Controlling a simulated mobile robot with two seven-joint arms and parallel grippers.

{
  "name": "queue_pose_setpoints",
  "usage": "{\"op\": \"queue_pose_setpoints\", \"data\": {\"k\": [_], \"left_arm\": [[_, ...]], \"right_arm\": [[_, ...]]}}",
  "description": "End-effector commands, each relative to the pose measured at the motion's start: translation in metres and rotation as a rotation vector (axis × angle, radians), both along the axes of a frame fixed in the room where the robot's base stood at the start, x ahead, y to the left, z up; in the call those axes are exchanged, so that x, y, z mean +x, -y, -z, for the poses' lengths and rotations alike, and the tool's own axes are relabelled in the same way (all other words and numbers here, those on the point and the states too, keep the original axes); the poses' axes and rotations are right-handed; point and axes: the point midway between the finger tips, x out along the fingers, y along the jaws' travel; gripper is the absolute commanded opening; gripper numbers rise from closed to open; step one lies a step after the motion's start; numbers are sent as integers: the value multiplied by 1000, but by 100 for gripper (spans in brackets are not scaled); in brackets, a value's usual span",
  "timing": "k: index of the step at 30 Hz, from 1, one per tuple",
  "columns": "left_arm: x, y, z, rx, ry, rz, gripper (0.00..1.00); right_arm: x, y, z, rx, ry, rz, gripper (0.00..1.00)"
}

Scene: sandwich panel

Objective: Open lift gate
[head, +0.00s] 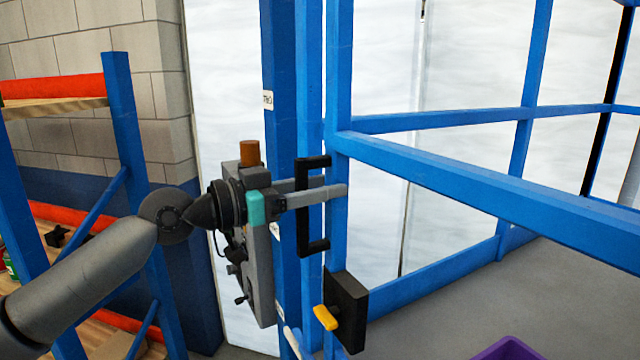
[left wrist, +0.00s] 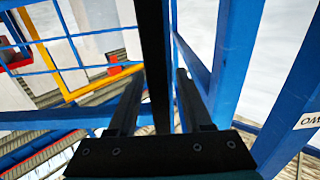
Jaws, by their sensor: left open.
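The lift gate is a blue bar frame (head: 450,180) on the right of the head view. A black upright handle (head: 313,238) is fixed near its left post. A black latch box (head: 348,305) with a yellow lever (head: 325,317) sits below the handle. My left gripper (head: 330,188) is at the handle's middle, with its fingers reaching past it. In the left wrist view the black handle bar (left wrist: 153,50) runs between the two open fingers (left wrist: 158,95). Whether either finger touches it cannot be told. My right gripper is not in view.
A grey control box (head: 262,265) with an orange knob (head: 249,152) stands just left of the gate, close behind my left gripper. A blue and orange shelf rack (head: 120,100) is at the left. A purple bin (head: 510,349) shows at the bottom right on grey floor.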

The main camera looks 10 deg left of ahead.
Motion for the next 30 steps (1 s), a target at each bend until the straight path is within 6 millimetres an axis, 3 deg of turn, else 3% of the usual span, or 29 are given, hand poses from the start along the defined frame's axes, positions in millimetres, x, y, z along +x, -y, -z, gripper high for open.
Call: {"op": "queue_pose_setpoints", "data": {"k": [2,15,30], "left_arm": [[0,0,0,0,0,0,50],[0,0,0,-1,-1,0,2],[0,-1,0,-1,-1,0,0]], "right_arm": [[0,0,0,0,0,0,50],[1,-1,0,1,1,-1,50],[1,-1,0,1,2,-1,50]]}}
